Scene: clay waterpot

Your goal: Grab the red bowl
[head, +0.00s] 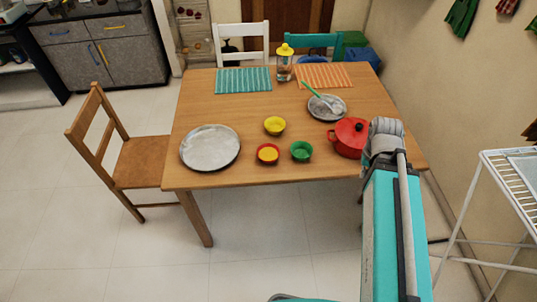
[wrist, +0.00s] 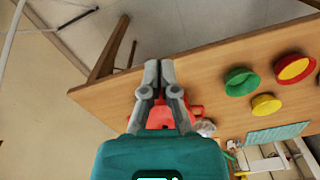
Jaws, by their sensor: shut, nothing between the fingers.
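The red bowl (head: 267,159) has a yellow inside and sits near the table's front edge in the head view, left of the green bowl (head: 301,152) and in front of the yellow bowl (head: 274,126). In the wrist view the red bowl (wrist: 281,76) is at the right edge, beyond the green bowl (wrist: 242,82). My gripper (wrist: 159,66) is shut and empty, well apart from the red bowl. In that view its fingers overlap the red pot (wrist: 161,117) and partly hide it. In the head view I cannot make out the fingers.
The red lidded pot (head: 347,139) stands at the table's right front, beside my arm. A large metal plate (head: 210,146) lies at the left. A smaller plate (head: 326,108) with a green-handled utensil, a yellow-topped jar (head: 284,66) and two placemats are farther back. Bare wood surrounds the bowls.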

